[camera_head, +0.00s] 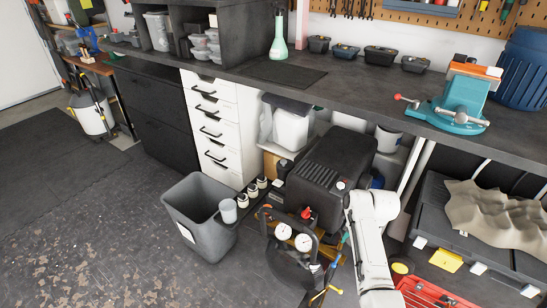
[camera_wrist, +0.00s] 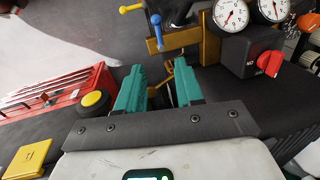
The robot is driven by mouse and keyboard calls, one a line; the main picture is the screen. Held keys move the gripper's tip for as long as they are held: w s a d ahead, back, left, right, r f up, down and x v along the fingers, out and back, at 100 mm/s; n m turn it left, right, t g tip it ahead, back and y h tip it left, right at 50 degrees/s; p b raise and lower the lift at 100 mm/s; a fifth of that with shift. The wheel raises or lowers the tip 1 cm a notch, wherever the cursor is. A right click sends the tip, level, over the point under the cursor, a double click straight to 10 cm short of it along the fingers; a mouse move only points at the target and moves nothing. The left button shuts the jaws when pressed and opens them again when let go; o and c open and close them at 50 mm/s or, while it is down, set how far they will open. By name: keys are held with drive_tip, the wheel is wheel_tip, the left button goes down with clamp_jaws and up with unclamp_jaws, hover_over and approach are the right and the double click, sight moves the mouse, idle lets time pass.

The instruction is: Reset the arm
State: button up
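My gripper (camera_wrist: 157,80) shows in the wrist view with two teal fingers standing apart. Nothing is held between them; a dark, brassy part of the compressor shows behind the gap. In the head view my white arm rises from the bottom edge, right of the black compressor (camera_head: 325,170), and bends near its top. The fingers are hard to make out there. In the wrist view the compressor's gauges (camera_wrist: 250,14) and red switch (camera_wrist: 270,63) lie beyond and right of the fingers.
A grey bin (camera_head: 190,205) stands left of the compressor. A red toolbox (camera_head: 425,293) lies right of my arm, also in the wrist view (camera_wrist: 60,90). The workbench (camera_head: 330,85) carries a teal vise (camera_head: 462,100). Open floor (camera_head: 90,225) lies at left.

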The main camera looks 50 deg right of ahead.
drive_tip(key=w+a+r+n+p, duration=0.15)
drive_tip(key=a+n, duration=0.25)
drive_tip(key=a, duration=0.5)
drive_tip(key=a+r+n+p, duration=0.2)
drive_tip(key=a+r+n, duration=0.15)
drive_tip(key=a, duration=0.55)
drive_tip(key=s+a+r+n+p, duration=0.1)
drive_tip(key=s+a+r+n, duration=0.2)
drive_tip(key=a, duration=0.3)
drive_tip(key=s+a+r+n+g+p, duration=0.1)
drive_tip(key=s+a+r+n, duration=0.2)
drive_tip(key=a+r+n, duration=0.2)
drive_tip(key=shift+s+a+n, duration=0.15)
drive_tip(key=shift+a+n, duration=0.4)
drive_tip(key=shift+n, duration=0.1)
drive_tip(key=shift+r, duration=0.1)
